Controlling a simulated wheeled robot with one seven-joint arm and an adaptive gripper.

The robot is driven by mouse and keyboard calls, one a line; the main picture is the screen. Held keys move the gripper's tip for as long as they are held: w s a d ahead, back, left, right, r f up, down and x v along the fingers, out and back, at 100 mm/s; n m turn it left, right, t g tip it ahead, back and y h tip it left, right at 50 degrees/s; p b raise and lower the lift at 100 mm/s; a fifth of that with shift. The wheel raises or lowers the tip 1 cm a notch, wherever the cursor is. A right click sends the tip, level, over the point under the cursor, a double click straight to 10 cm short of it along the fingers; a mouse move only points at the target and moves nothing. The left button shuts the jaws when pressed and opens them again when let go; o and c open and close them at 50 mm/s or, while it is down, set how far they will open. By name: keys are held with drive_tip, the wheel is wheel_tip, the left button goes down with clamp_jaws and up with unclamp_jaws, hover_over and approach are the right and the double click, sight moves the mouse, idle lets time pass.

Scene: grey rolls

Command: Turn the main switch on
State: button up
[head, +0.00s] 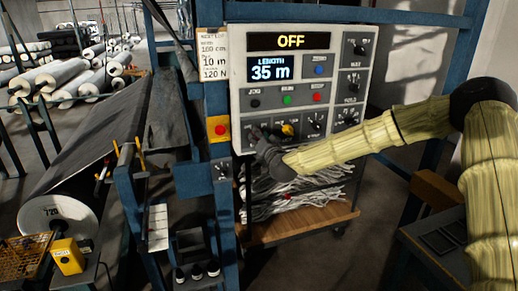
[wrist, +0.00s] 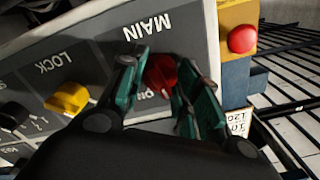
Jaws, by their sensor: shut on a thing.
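The main switch (wrist: 160,74) is a red rotary knob under the label MAIN, which appears upside down in the wrist view. My gripper (wrist: 162,68) has its green-padded fingers on both sides of the knob and is shut on it. In the head view my gripper (head: 259,139) is at the lower left of the grey control panel (head: 241,68) and hides most of the knob. The panel's upper display (head: 290,41) reads OFF. The knob's exact pointer angle is partly covered by the fingers.
The yellow LOCK knob (wrist: 68,98) is beside the main switch, close to one finger. A red push button (wrist: 242,39) on a yellow box stands at the panel's edge. A shelf (head: 310,222) with grey bundles is below the panel.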

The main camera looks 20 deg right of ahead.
drive_tip(key=m+b, duration=0.2)
drive_tip(key=b, duration=0.1)
drive_tip(key=m+b, duration=0.2)
drive_tip(key=b, duration=0.1)
drive_tip(key=shift+d+f+m, duration=0.1)
drive_tip(key=shift+f+m, duration=0.2)
drive_tip(key=shift+f, duration=0.1)
drive_tip(key=m+b, duration=0.2)
drive_tip(key=b, duration=0.1)
drive_tip(key=shift+m, duration=0.3)
drive_tip(key=m+b, duration=0.3)
drive_tip(key=b, duration=0.1)
drive_tip(key=shift+r+m, duration=0.3)
drive_tip(key=shift+m, duration=0.1)
drive_tip(key=shift+b, duration=0.4)
drive_tip(key=o, duration=1)
drive_tip(key=shift+o, duration=0.2)
drive_tip(key=shift+s+r, duration=0.1)
